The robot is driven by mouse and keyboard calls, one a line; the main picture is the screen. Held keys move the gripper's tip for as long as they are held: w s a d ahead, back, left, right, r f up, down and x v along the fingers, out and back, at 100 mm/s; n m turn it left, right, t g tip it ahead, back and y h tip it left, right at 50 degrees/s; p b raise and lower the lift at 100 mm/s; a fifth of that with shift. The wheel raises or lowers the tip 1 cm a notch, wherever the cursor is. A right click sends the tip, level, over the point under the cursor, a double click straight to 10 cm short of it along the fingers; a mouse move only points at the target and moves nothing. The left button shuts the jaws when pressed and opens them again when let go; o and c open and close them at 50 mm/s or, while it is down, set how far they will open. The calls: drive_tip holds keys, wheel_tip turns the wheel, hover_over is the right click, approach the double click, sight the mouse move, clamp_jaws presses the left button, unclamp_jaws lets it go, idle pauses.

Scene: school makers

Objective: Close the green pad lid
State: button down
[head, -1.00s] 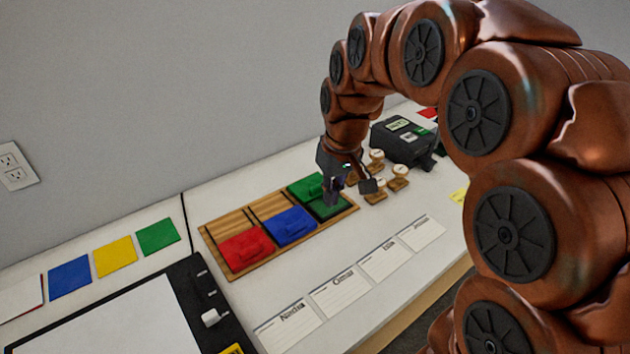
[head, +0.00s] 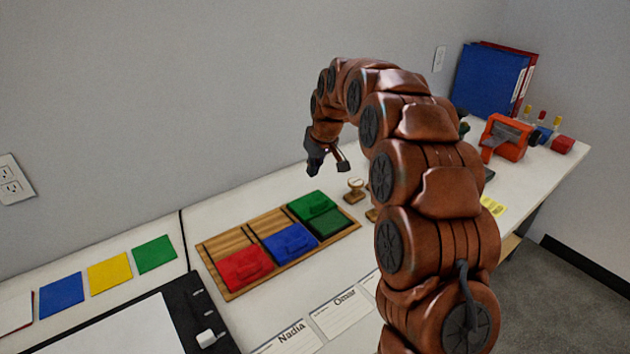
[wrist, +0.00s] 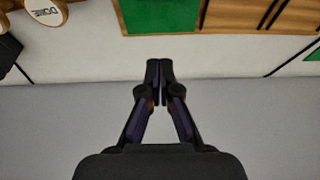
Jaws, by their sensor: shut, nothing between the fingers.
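The green pad (head: 328,224) sits at the right end of a wooden tray (head: 232,292), its dark green surface partly bare. In the wrist view a green panel (wrist: 160,15) in the wooden frame shows at the top, probably the lid. My gripper (head: 315,167) is shut and empty, raised above and behind the green lid, near the wall and apart from it. Its fingertips (wrist: 158,62) meet in the wrist view.
Red (head: 245,266) and blue (head: 290,242) lidded pads sit left of the green one, with bare wood and dark rails behind. Wooden stamps (head: 355,190) stand right of the tray. Name cards (head: 340,312) lie in front. A grey wall rises behind.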

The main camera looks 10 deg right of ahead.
drive_tip(key=p, duration=0.2)
approach(308, 200)
drive_tip(key=w+f, duration=0.1)
drive_tip(key=w+a+f, duration=0.1)
drive_tip(key=f, duration=0.1)
drive_tip(key=w+f, duration=0.1)
drive_tip(key=f, duration=0.1)
drive_tip(key=shift+a, duration=0.15)
drive_tip(key=shift+s+d+r, duration=0.1)
drive_tip(key=shift+s+d, duration=0.25)
drive_tip(key=shift+s, duration=0.3)
drive_tip(key=shift+s+d+p, duration=0.2)
drive_tip(key=shift+s+p, duration=0.05)
drive_tip(key=shift+s, duration=0.25)
drive_tip(key=shift+s+d+p, duration=0.2)
drive_tip(key=shift+s, duration=0.35)
